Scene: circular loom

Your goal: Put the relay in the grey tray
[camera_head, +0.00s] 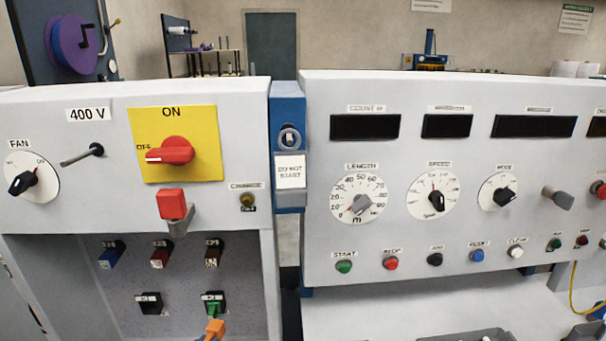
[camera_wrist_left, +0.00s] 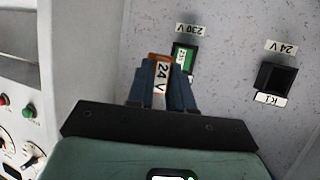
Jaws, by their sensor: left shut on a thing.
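An orange relay (camera_wrist_left: 160,80) with a white 24 V label is between the blue fingertips of my left gripper (camera_wrist_left: 163,85), which is shut on it. The rim of the grey tray (camera_head: 460,336) shows at the bottom edge. My right gripper is not in view.
The sockets sit in a recess of the left cabinet, under a yellow plate with a red switch (camera_head: 170,152) and a red block (camera_head: 172,204). A blue post (camera_head: 288,105) and narrow gap separate it from the right panel (camera_head: 320,240). The white ledge (camera_head: 350,320) looks clear left of the tray.

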